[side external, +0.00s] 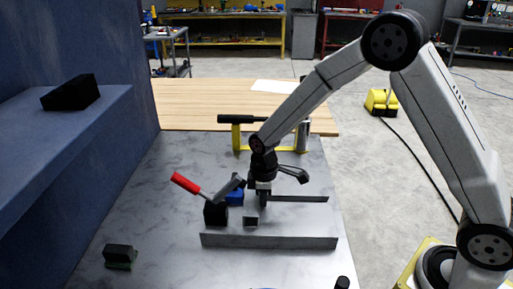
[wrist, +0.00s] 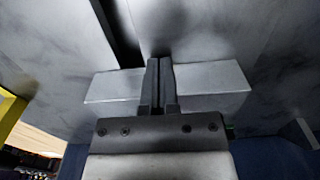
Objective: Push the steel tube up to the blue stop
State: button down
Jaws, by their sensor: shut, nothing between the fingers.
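The steel tube (side external: 250,222) lies on the metal table, with its square open end facing the side camera. In the wrist view the tube (wrist: 215,78) runs crosswise behind my fingers. The blue stop (side external: 234,197) stands just left of the tube in the side view; I cannot tell whether they touch. My gripper (side external: 263,203) points down at the tube's right side, fingers shut and empty. In the wrist view the gripper's fingertips (wrist: 159,63) overlap the tube's middle; contact is unclear.
A long steel rail (side external: 285,242) lies in front of the tube and a darker rail (side external: 305,199) behind. A clamp with a red handle (side external: 187,184) stands on a black block (side external: 215,214) at the left. A yellow-legged frame (side external: 236,138) stands behind. The table's left front is mostly clear.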

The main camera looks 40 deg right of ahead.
aim_at(276, 206)
jog(key=shift+w+a, duration=0.35)
jog(key=shift+s+d, duration=0.6)
jog(key=shift+s+d+r, duration=0.2)
jog(key=shift+s+d, duration=0.25)
jog(key=shift+s+d+r, duration=0.2)
jog(key=shift+s+d, duration=0.25)
notch_tip(276, 206, up, 9)
jog(key=shift+s+r, duration=0.1)
jog(key=s+d+f+m+t, duration=0.1)
jog(key=s+m, duration=0.3)
jog(key=s, duration=0.2)
jog(key=s+d+f+m+t, duration=0.1)
jog(key=s+d+m, duration=0.1)
jog(key=s+m, duration=0.3)
jog(key=shift+s+f+t, duration=0.3)
jog(key=shift+s+f, duration=0.05)
jog(key=shift+s, duration=0.75)
